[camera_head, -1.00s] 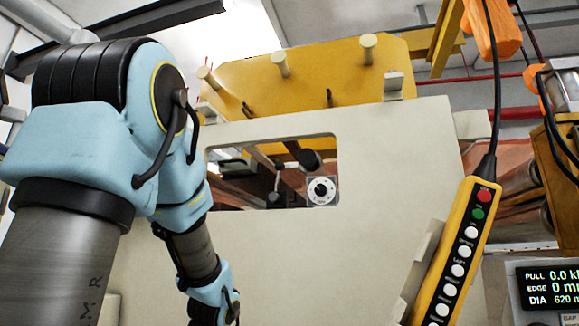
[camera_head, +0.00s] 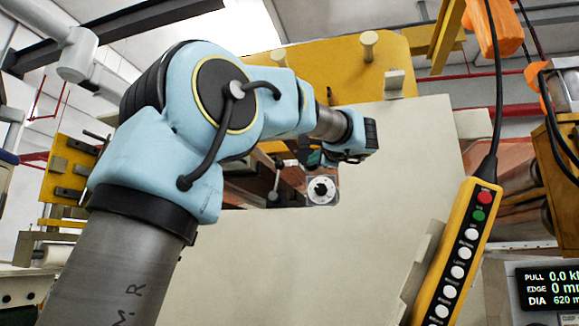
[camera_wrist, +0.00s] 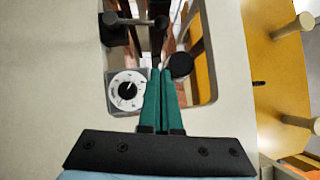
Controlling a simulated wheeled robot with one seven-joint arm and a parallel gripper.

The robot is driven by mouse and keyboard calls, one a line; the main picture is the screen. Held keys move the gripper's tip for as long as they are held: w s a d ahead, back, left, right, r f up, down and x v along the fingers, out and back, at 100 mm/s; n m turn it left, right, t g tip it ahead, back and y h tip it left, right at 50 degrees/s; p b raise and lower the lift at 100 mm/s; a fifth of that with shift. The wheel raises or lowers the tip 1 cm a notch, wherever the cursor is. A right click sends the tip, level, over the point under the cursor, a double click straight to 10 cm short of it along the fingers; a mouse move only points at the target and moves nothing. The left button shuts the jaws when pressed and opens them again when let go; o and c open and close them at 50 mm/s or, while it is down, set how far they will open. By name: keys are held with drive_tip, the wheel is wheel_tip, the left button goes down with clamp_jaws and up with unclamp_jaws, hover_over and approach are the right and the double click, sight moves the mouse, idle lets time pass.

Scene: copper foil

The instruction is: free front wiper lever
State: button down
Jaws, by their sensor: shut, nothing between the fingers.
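A small upright lever with a dark ball knob (camera_head: 279,164) stands inside the window of the pale panel. It also shows in the wrist view (camera_wrist: 161,21), beyond my fingertips. I take it for the wiper lever, but no label shows. My gripper (camera_head: 312,157) is at the window's upper right in the head view, partly hidden by my own wrist. In the wrist view, its green fingers (camera_wrist: 160,72) are shut together, empty, pointing into the window. They lie between a white dial (camera_wrist: 128,92) and a thick black cylinder end (camera_wrist: 182,65). Contact with either cannot be told.
The pale panel (camera_head: 390,220) surrounds the window, and its edges lie close around my fingers. A yellow plate with pegs (camera_head: 385,75) rises above it. A yellow button pendant (camera_head: 458,255) hangs at right on a cable. Copper-coloured and wooden surfaces show inside the window.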

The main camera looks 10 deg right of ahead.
sight(277, 181)
drive_tip(key=w+a+r+p, duration=0.1)
drive_tip(key=w+a+p, duration=0.3)
drive_tip(key=w+p, duration=0.3)
drive_tip(key=w, duration=0.5)
drive_tip(key=shift+w+r+p, duration=0.3)
drive_tip(key=shift+r, duration=0.05)
drive_tip(key=shift+s, duration=0.1)
